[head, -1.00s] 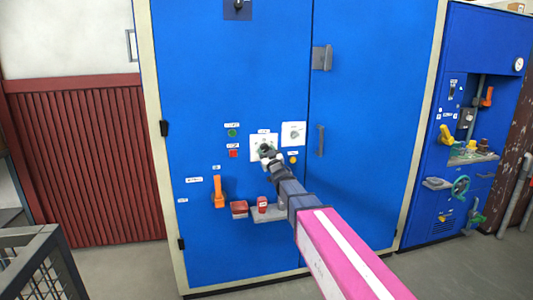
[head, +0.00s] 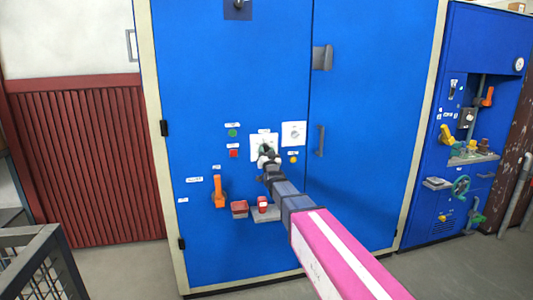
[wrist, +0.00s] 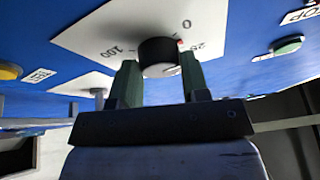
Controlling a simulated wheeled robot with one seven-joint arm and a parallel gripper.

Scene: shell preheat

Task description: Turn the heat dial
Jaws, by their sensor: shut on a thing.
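A small red mark shows at the knob's edge, near the 0 in the wrist view. My gripper (wrist: 158,78) has its two green fingers on either side of the knob, shut on it. In the head view the dial's plate (head: 256,139) is on the blue cabinet (head: 215,90), and my gripper (head: 266,156) is at it, hiding part of the dial.
A second white dial plate (head: 293,134) is to the right, above a yellow button (head: 293,160). Green (head: 232,133) and red (head: 233,153) buttons are to the left.

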